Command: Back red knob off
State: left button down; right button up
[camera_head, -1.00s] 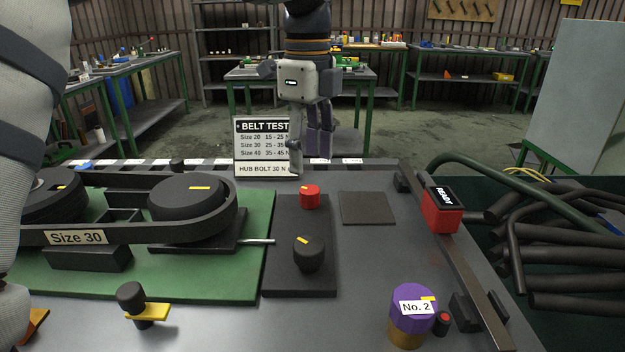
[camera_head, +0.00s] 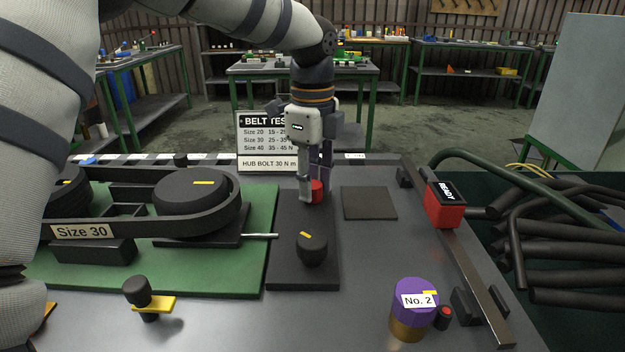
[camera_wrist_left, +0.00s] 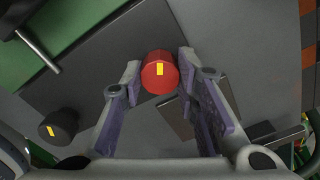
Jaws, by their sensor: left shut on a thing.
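The red knob (camera_head: 317,190) with a yellow mark sits at the back of the dark plate (camera_head: 290,272). It also shows in the left wrist view (camera_wrist_left: 159,74). My left gripper (camera_head: 312,192) has come down from above and is shut on the red knob, with one fingertip on each side of it. In the head view the gripper partly hides the knob. A black knob (camera_head: 312,249) with a yellow mark stands in front on the same plate and is apart from the gripper. My right gripper is not in view.
A belt rig labelled Size 30 (camera_head: 82,231) stands on a green plate at left. A "BELT TEST" sign (camera_head: 262,163) stands behind the gripper. A flat dark pad (camera_head: 369,203) lies to the right. A purple-topped cylinder (camera_head: 414,300) stands at front right.

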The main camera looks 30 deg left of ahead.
pick_arm(q)
jog(key=c, duration=2.4)
grip_release()
jog(key=n, duration=0.5)
jog(key=c, duration=2.4)
grip_release()
jog(key=n, duration=0.6)
jog(key=c, duration=2.4)
grip_release()
jog(key=n, duration=0.5)
jog(key=c, duration=2.4)
grip_release()
jog(key=n, duration=0.5)
jog(key=shift+n, duration=0.3)
jog(key=c, duration=2.4)
grip_release()
jog(key=c, duration=2.4)
grip_release()
jog(key=c, duration=1.2)
grip_release()
jog(key=shift+c, duration=0.2)
